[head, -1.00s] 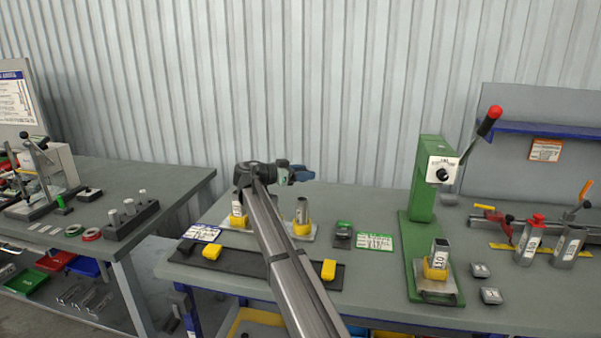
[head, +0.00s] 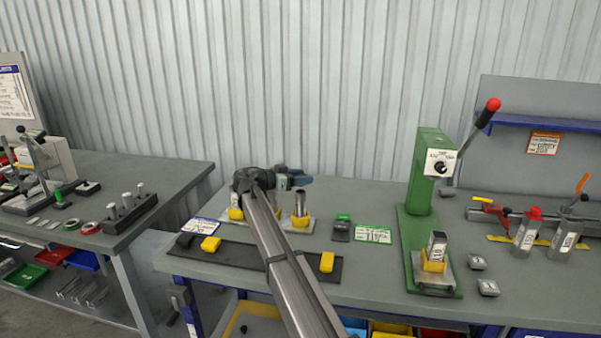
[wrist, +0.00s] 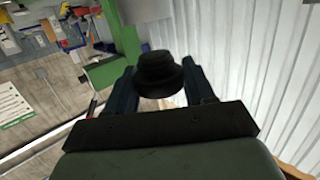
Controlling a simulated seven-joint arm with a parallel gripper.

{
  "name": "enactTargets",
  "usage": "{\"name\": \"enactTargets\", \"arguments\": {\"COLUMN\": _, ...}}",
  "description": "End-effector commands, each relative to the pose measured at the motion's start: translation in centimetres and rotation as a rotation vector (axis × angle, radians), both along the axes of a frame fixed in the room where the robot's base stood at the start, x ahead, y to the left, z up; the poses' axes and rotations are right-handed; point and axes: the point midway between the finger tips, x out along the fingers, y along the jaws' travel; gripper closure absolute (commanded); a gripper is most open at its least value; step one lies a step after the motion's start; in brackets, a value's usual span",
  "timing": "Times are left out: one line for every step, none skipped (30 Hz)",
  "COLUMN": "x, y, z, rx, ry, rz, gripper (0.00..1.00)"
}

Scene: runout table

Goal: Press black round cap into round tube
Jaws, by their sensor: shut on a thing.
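My gripper (wrist: 160,82) is shut on the black round cap (wrist: 159,72) in the wrist view, with a blue finger on each side of it. In the head view my gripper (head: 297,179) is above the back left of the table, and the cap cannot be made out there. A round metal tube (head: 300,204) stands upright in a yellow holder (head: 300,221) just below and right of my gripper. The cap is apart from it. Another yellow holder (head: 235,212) to the left is partly hidden by my arm.
A green lever press (head: 422,190) stands to the right, with a square tube (head: 437,246) in a yellow holder at its base. A black mat (head: 215,257) with yellow blocks lies at the front.

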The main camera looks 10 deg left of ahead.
Motion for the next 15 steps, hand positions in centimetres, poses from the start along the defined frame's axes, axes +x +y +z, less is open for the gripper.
{"name": "enactTargets", "arguments": {"x": 0.0, "y": 0.0, "z": -0.4, "rx": -0.001, "ry": 0.001, "rz": 0.000, "gripper": 0.76}}
{"name": "enactTargets", "arguments": {"x": 0.0, "y": 0.0, "z": -0.6, "rx": -0.001, "ry": 0.001, "rz": 0.000, "gripper": 0.76}}
{"name": "enactTargets", "arguments": {"x": 0.0, "y": 0.0, "z": -0.9, "rx": 0.000, "ry": 0.000, "rz": 0.000, "gripper": 0.76}}
{"name": "enactTargets", "arguments": {"x": 0.0, "y": 0.0, "z": -1.0, "rx": 0.000, "ry": 0.000, "rz": 0.000, "gripper": 0.76}}
{"name": "enactTargets", "arguments": {"x": 0.0, "y": 0.0, "z": -1.1, "rx": 0.000, "ry": 0.000, "rz": 0.000, "gripper": 0.76}}
{"name": "enactTargets", "arguments": {"x": 0.0, "y": 0.0, "z": -1.3, "rx": 0.000, "ry": 0.000, "rz": 0.000, "gripper": 0.76}}
{"name": "enactTargets", "arguments": {"x": 0.0, "y": 0.0, "z": -1.3, "rx": 0.000, "ry": 0.000, "rz": 0.000, "gripper": 0.76}}
{"name": "enactTargets", "arguments": {"x": 0.0, "y": 0.0, "z": -1.4, "rx": 0.001, "ry": -0.001, "rz": 0.000, "gripper": 0.76}}
{"name": "enactTargets", "arguments": {"x": 0.0, "y": 0.0, "z": -1.4, "rx": 0.001, "ry": -0.001, "rz": 0.000, "gripper": 0.76}}
{"name": "enactTargets", "arguments": {"x": 0.0, "y": 0.0, "z": -1.5, "rx": 0.001, "ry": -0.001, "rz": 0.000, "gripper": 0.76}}
{"name": "enactTargets", "arguments": {"x": 0.0, "y": 0.0, "z": -1.5, "rx": 0.001, "ry": -0.001, "rz": 0.000, "gripper": 0.76}}
{"name": "enactTargets", "arguments": {"x": 0.0, "y": 0.0, "z": -1.5, "rx": 0.001, "ry": -0.001, "rz": 0.000, "gripper": 0.76}}
{"name": "enactTargets", "arguments": {"x": 0.0, "y": 0.0, "z": -1.5, "rx": 0.001, "ry": -0.001, "rz": 0.000, "gripper": 0.76}}
{"name": "enactTargets", "arguments": {"x": 0.0, "y": 0.0, "z": -1.5, "rx": 0.001, "ry": -0.001, "rz": 0.000, "gripper": 0.76}}
{"name": "enactTargets", "arguments": {"x": 0.0, "y": 0.0, "z": -1.5, "rx": 0.001, "ry": -0.001, "rz": 0.000, "gripper": 0.76}}
